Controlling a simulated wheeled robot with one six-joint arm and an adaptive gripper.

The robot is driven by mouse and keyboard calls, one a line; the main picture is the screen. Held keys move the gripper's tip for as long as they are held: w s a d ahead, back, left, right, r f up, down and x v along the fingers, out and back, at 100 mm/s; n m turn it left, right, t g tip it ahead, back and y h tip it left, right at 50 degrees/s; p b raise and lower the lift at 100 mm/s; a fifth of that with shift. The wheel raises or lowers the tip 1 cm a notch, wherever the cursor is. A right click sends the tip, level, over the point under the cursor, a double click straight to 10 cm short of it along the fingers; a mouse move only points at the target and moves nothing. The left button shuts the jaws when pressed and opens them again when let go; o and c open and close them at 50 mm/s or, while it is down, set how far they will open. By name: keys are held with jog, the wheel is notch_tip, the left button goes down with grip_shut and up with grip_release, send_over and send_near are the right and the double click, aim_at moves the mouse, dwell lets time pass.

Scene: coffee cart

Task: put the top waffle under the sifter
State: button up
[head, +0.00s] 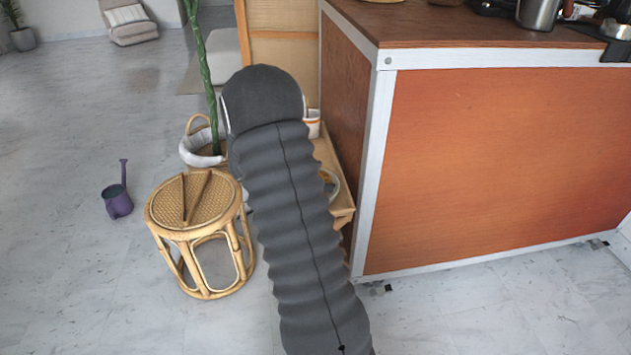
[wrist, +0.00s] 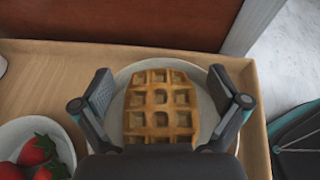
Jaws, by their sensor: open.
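A golden waffle (wrist: 161,104) lies on a pale round plate (wrist: 204,108) in the wrist view. Whether other waffles lie beneath it cannot be told. My gripper (wrist: 160,98) is open above the plate, one finger on each side of the waffle, with the lower edge of the waffle hidden by the gripper body. I cannot tell whether the fingers touch the waffle. In the head view my grey arm hides most of the low wooden table (head: 328,160) and my gripper is hidden. I cannot make out a sifter in either view.
A bowl (wrist: 62,138) of strawberries (wrist: 38,150) stands left of the plate on the wooden tray or tabletop (wrist: 50,75). The orange-brown cart (head: 500,160) stands right of my arm. A rattan stool (head: 200,225) and purple watering can (head: 117,202) stand on the left.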

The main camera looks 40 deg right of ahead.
jog(key=c, duration=1.3)
